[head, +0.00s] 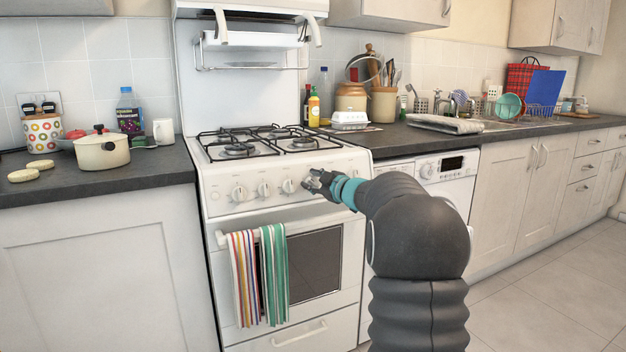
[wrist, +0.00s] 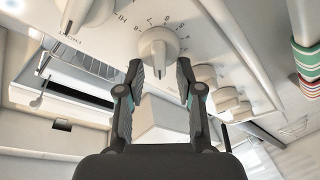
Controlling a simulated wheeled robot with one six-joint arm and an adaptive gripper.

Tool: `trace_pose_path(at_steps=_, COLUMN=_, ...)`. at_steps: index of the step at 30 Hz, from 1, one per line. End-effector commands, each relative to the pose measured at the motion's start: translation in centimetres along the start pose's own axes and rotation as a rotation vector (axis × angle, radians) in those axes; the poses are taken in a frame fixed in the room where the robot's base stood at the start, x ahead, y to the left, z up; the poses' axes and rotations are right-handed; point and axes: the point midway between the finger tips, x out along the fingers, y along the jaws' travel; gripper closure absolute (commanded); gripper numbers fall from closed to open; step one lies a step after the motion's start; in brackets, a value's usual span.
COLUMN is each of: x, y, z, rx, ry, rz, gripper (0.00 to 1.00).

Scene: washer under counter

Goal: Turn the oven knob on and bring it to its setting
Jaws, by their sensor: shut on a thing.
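The white stove (head: 275,215) stands in the middle of the head view, with a row of white knobs on its front panel. My gripper (head: 310,186) is at the right part of this panel. In the wrist view my gripper (wrist: 159,75) has its two dark fingers on either side of the oven knob (wrist: 158,43), a round white knob with numbers printed around it. In the head view my gripper hides this knob. I cannot read its exact setting.
Other knobs (head: 239,193) sit to the left on the panel. A striped towel (head: 258,275) hangs on the oven door handle below. The washer (head: 450,185) is under the counter to the right. A pot (head: 101,151) stands on the left counter. The floor (head: 540,305) at right is clear.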

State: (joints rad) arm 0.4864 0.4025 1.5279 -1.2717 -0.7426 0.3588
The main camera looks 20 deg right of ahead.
Motion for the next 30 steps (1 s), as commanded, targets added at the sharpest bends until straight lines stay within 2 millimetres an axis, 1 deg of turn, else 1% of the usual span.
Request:
trace_pose_path(at_steps=9, x=0.0, y=-0.1, z=0.2, rx=0.0, ry=-0.002, rz=-0.001, gripper=0.99)
trace_pose_path(at_steps=10, x=0.0, y=-0.1, z=0.2, rx=0.0, ry=-0.002, rz=-0.001, gripper=0.62)
trace_pose_path(at_steps=11, x=0.0, y=-0.1, z=0.2, rx=0.0, ry=-0.002, rz=-0.001, gripper=0.54)
trace_pose_path(at_steps=12, x=0.0, y=-0.1, z=0.2, rx=0.0, ry=-0.002, rz=-0.001, gripper=0.44)
trace_pose_path(at_steps=13, x=0.0, y=-0.1, z=0.1, rx=0.0, ry=-0.002, rz=-0.001, gripper=0.41)
trace_pose_path(at_steps=23, x=-0.2, y=0.0, z=0.0, rx=-0.001, ry=-0.001, rz=-0.001, gripper=0.41)
trace_pose_path(at_steps=26, x=-1.0, y=0.1, z=0.0, rx=-0.001, ry=0.0, rz=0.001, gripper=0.41)
trace_pose_path(at_steps=30, x=-3.2, y=0.1, z=0.0, rx=-0.001, ry=-0.002, rz=0.002, gripper=0.41)
